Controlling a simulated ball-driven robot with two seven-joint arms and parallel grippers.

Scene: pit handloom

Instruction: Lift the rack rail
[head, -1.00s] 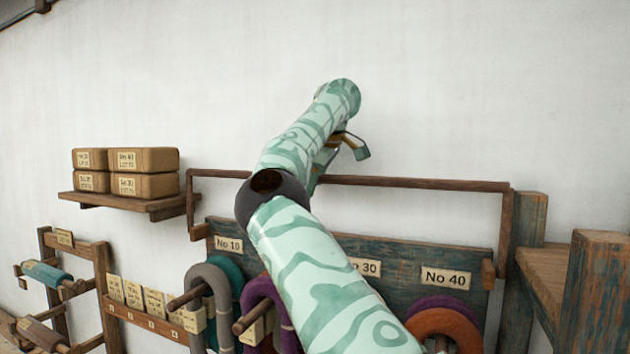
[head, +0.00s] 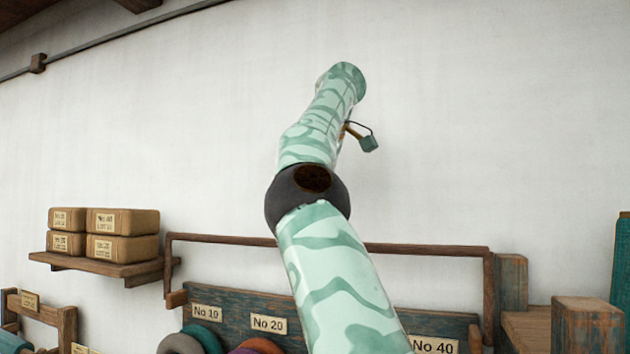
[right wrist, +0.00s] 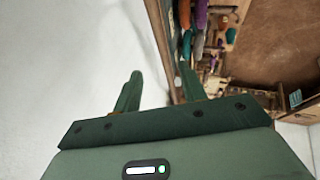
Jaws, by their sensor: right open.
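The rack rail (head: 430,249) is a long, thin brown bar with a downturned arm at each end. It spans the top of the blue-green rack board (head: 235,297) against the wall, and my right arm hides part of it. My right gripper (right wrist: 160,84) is open, its two green fingers apart with nothing held between them. In the head view the gripper is mostly hidden behind my arm, and it appears well above the rail. In the right wrist view a brown bar or edge runs down toward the fingers; I cannot tell if it is the rail. My left gripper is out of view.
A wall shelf (head: 130,268) with several brown boxes (head: 122,222) stands left of the rail. Coloured yarn hanks (head: 203,337) hang below the labels. A wooden post (head: 588,325) stands at the right. The white wall above the rail is clear.

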